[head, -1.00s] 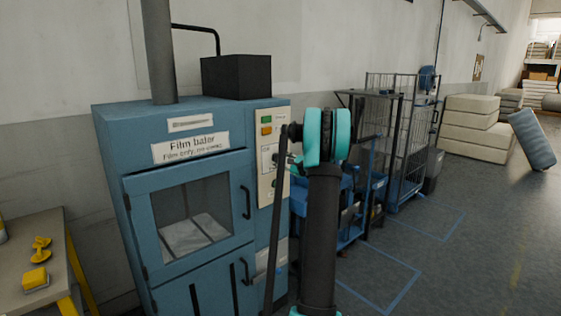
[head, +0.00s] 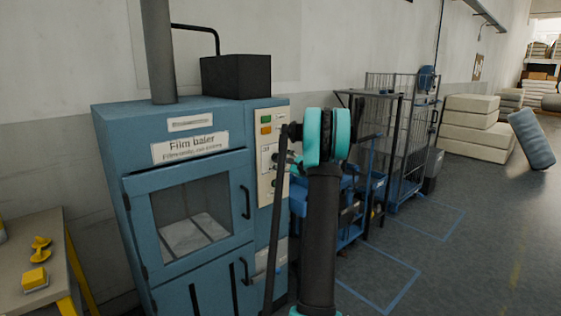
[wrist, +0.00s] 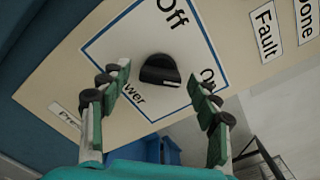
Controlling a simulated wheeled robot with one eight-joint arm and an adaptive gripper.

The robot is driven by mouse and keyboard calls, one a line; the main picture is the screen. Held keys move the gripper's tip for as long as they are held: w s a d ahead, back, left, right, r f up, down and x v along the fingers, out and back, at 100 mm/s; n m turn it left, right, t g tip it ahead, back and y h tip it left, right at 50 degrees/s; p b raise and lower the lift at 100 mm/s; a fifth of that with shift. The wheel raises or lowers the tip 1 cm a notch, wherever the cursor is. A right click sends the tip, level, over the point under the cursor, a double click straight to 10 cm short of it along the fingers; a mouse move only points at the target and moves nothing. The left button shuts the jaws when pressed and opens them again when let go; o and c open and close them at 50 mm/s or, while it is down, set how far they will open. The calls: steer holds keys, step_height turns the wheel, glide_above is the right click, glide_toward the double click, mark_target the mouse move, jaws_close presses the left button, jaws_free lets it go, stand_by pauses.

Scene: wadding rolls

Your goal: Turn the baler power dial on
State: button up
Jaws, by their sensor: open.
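The power dial (wrist: 160,72) is a black round knob on a white label square in the wrist view. "Off" is printed above it, "On" to its right, and part of "Power" below. I cannot tell clearly which word it points to. My gripper (wrist: 158,76) is open, one green-and-grey finger on each side of the dial. I see no clear contact. In the head view the blue film baler (head: 112,165) carries the cream control panel (head: 265,140), and my gripper (head: 285,160) is at this panel. The dial is too small or hidden there.
The panel also bears "Fault" (wrist: 266,30) and "Done" (wrist: 308,20) labels. The baler's door handle (head: 245,202) is below left of my gripper. Blue carts and a wire cage (head: 410,150) stand to the right. A bench (head: 50,245) is at left. The floor at right is open.

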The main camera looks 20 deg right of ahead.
steer(key=v, duration=1.2)
steer(key=s+a+f+n+g, duration=0.3)
steer(key=s+a+n, duration=0.1)
steer(key=a, duration=0.4)
steer(key=s+a+f+n+g, duration=0.2)
steer(key=s+a+n, duration=0.15)
steer(key=a, duration=0.45)
steer(key=s+a+f+n+g, duration=0.3)
steer(key=s+a, duration=0.2)
steer(key=a, duration=0.3)
steer(key=s+a+f+n+g+h, duration=0.1)
steer(key=s+a+f+n, duration=0.2)
steer(key=s, duration=0.3)
steer(key=s+a+f+n+g+h, duration=0.1)
steer(key=s+a+f+n+g, duration=0.1)
steer(key=s+a+f+n, duration=0.3)
steer(key=s+d+f+n+g+h, duration=0.1)
steer(key=s+f+n+h, duration=0.1)
steer(key=s, duration=0.6)
steer(key=s+d+f+n+h, duration=0.2)
steer(key=s, duration=0.6)
steer(key=shift+s+f+n+g, duration=0.3)
steer(key=shift+f+n+g, duration=0.05)
steer(key=shift+f+g, duration=0.05)
